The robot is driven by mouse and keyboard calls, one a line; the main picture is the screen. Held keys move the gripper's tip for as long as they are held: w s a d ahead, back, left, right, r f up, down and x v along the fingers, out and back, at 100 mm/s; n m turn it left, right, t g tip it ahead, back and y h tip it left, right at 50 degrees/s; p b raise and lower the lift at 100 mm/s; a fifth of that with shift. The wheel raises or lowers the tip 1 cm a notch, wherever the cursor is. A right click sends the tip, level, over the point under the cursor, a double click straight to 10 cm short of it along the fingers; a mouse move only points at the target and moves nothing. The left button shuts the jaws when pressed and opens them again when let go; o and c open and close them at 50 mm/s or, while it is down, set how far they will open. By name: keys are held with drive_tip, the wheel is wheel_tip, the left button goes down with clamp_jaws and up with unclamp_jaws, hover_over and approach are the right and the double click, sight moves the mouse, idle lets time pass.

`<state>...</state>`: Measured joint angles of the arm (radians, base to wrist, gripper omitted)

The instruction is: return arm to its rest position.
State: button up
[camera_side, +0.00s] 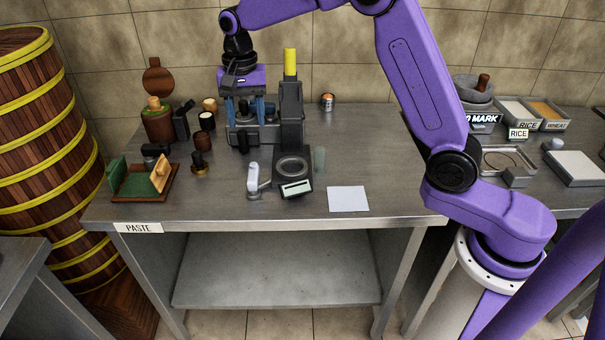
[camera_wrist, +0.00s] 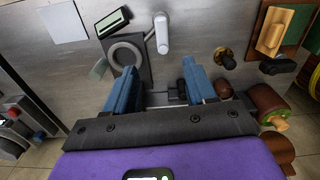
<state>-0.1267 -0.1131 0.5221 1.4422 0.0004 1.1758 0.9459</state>
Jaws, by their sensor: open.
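My gripper (camera_side: 256,108) is at the back left part of the steel table (camera_side: 230,213), fingers pointing down, above or in front of a dark grey machine (camera_side: 292,110) with a yellow-topped post. Its blue fingers are apart with nothing seen between them. In the wrist view my gripper (camera_wrist: 157,85) also shows open, the fingers spread over the table and a low grey base part. I cannot tell whether the fingers touch the machine. The machine's lower parts are partly hidden behind my gripper.
A green-and-wood box (camera_side: 145,182), a stamp (camera_side: 200,162) and a wooden pot (camera_side: 157,124) stand left.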

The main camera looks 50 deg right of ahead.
drive_tip(key=s+a+r+n, duration=0.2)
drive_tip(key=s+n, duration=0.7)
drive_tip(key=s, duration=0.8)
drive_tip(key=s+d+f+n, duration=0.1)
drive_tip(key=s+d+n, duration=0.1)
drive_tip(key=s+n, duration=0.2)
drive_tip(key=s+d+f+n, duration=0.1)
drive_tip(key=s+d+n, duration=0.2)
drive_tip(key=s, duration=0.7)
drive_tip(key=s+d+f+n, duration=0.1)
drive_tip(key=s+d+n, duration=0.2)
drive_tip(key=s, duration=0.4)
drive_tip(key=shift+s+d+n, duration=0.25)
drive_tip(key=shift+n, duration=0.55)
